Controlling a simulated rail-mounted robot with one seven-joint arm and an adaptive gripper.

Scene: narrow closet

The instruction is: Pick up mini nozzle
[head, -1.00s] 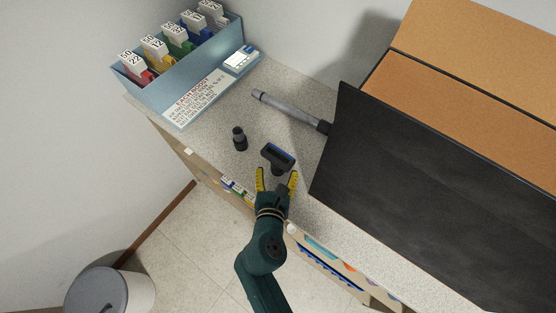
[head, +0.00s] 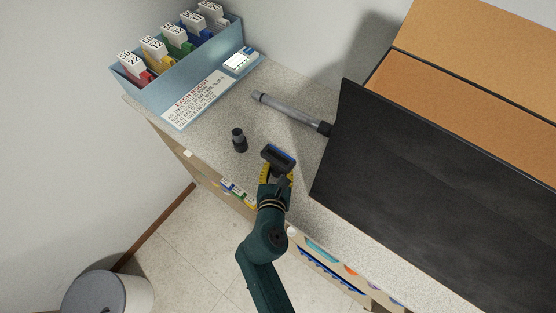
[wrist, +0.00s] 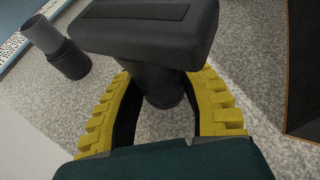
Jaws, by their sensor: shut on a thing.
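The mini nozzle, which I take to be the dark piece with a wide flat head (head: 278,157), stands on the speckled counter near its front edge. My gripper (head: 277,176) has its yellow fingers on both sides of the nozzle's narrower neck. In the wrist view the nozzle's wide head (wrist: 145,28) rises above the fingers, and its round neck sits between them. My gripper (wrist: 166,88) is shut on the nozzle. The nozzle's lower end is partly hidden, and I cannot tell whether it touches the counter.
A small dark stepped cylinder (head: 239,140) stands to the left; it also shows in the wrist view (wrist: 56,48). A grey tube (head: 290,112) lies behind. A blue card rack (head: 178,75) stands at the back left. A large black panel (head: 430,190) bounds the right.

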